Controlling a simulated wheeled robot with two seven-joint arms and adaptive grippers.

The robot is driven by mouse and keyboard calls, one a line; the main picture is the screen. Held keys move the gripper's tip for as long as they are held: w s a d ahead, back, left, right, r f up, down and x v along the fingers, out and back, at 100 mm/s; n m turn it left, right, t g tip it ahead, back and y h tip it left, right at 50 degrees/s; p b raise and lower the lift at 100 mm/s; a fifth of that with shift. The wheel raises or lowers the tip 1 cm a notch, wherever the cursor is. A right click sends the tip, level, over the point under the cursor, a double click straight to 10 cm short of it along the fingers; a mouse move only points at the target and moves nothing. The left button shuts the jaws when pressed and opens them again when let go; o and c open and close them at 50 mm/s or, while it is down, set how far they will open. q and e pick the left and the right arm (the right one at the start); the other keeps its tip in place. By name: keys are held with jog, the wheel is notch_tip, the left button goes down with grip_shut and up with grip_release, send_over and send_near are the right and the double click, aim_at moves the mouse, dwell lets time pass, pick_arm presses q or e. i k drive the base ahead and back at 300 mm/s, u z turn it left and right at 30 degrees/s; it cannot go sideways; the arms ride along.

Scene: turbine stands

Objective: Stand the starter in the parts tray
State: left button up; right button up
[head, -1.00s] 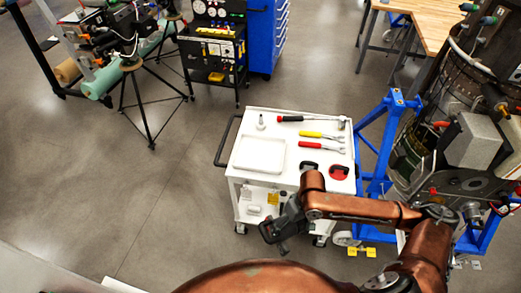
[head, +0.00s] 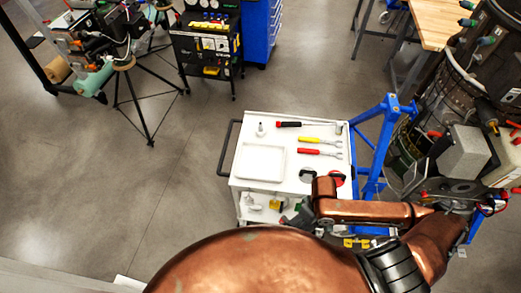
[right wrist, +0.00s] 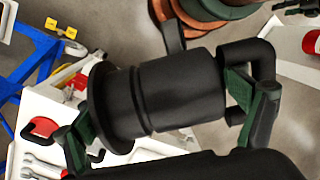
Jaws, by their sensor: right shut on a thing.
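The starter (right wrist: 160,95), a black stepped cylinder with a wide flange and a bent side piece, is in the right wrist view. My right gripper (right wrist: 162,112) is shut on it, with a green-padded finger at each end. The starter lies across the jaws, above the cart area. In the head view my right gripper (head: 295,216) is at the cart's front edge, mostly hidden by my own copper arm parts. The parts tray (head: 238,162) is a shallow, empty white square tray on the left of the cart top. My left gripper is out of view.
The white cart (head: 290,187) also bears a screwdriver (head: 302,124), a yellow-handled tool (head: 318,140), a red-handled tool (head: 318,152) and a small pale part (head: 261,130). A blue turbine stand (head: 374,150) stands close on the right. Open floor lies left.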

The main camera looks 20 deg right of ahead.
aim_at(265, 164)
jog(key=u, duration=0.05)
jog(key=i, duration=1)
